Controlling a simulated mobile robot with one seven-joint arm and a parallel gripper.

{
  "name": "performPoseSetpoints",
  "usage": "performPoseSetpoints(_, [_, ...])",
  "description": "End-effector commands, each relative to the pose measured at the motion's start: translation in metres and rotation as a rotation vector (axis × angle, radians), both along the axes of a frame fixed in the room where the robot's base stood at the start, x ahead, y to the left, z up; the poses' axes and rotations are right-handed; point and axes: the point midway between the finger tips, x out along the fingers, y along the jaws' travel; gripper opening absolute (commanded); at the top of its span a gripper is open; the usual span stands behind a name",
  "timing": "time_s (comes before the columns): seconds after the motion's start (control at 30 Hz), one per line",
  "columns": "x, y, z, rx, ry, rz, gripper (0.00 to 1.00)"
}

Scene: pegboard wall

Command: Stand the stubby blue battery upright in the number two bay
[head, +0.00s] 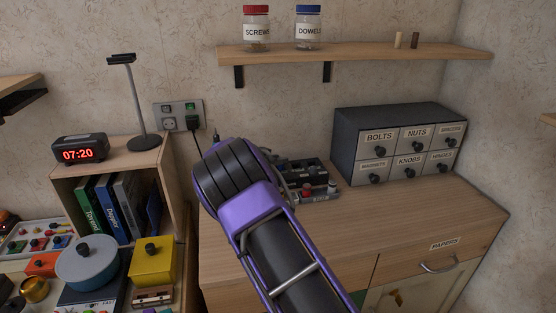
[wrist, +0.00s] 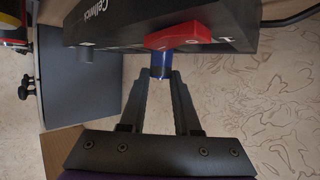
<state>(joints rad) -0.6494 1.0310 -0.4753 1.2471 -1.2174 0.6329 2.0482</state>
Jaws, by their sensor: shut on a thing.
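The stubby blue battery (wrist: 161,64) shows between my gripper's fingertips (wrist: 160,76) in the wrist view. My gripper is shut on it. The battery is close to the edge of a black device marked "Cellwich" (wrist: 120,27), and a red lever-like part (wrist: 185,38) overlaps its far end. I cannot tell whether the battery touches the device or sits in a bay. In the head view the black device (head: 303,172) stands on the wooden worktop, partly hidden by my arm. My gripper and the battery are hidden there. No bay number is readable.
A grey drawer cabinet (head: 345,143) stands right of the device; its dark side also shows in the wrist view (wrist: 80,75). A plugged socket (head: 180,114) is on the wall behind. A shelf with jars (head: 350,54) hangs above. The worktop's right front (head: 420,208) is clear.

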Motion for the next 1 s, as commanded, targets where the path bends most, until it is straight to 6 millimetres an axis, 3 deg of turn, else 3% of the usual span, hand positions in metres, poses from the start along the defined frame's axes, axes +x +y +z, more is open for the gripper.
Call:
performPoseSetpoints(0.47, [0.0000,0.0000,-0.0069,-0.001,-0.001,0.000,0.00])
performPoseSetpoints(0.5, [0.0000,-0.0001,-0.0060,0.000,0.000,0.000,0.34])
performPoseSetpoints(0.63, [0.0000,-0.0001,-0.0056,0.000,0.000,0.000,0.58])
performPoseSetpoints(1.0, [0.0000,-0.0001,-0.0036,-0.001,0.001,0.000,0.61])
